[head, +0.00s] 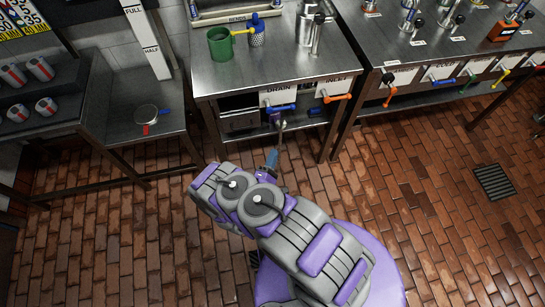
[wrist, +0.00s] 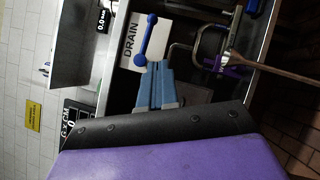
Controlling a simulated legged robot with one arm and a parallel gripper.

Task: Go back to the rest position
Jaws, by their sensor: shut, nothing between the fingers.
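My arm, grey with purple pads, reaches from the lower right of the head view toward the front of the middle metal bench. My gripper (head: 271,158) has blue fingers and hangs in front of this bench, below its DRAIN label. In the wrist view the fingers (wrist: 156,68) are together with nothing held. Their tips appear just below the blue DRAIN valve handle (wrist: 147,40); I cannot tell whether they touch it. The same handle (head: 281,108) shows apart from my gripper in the head view.
A right bench (head: 360,45) has several coloured valve handles. Brick floor (head: 110,230) is clear.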

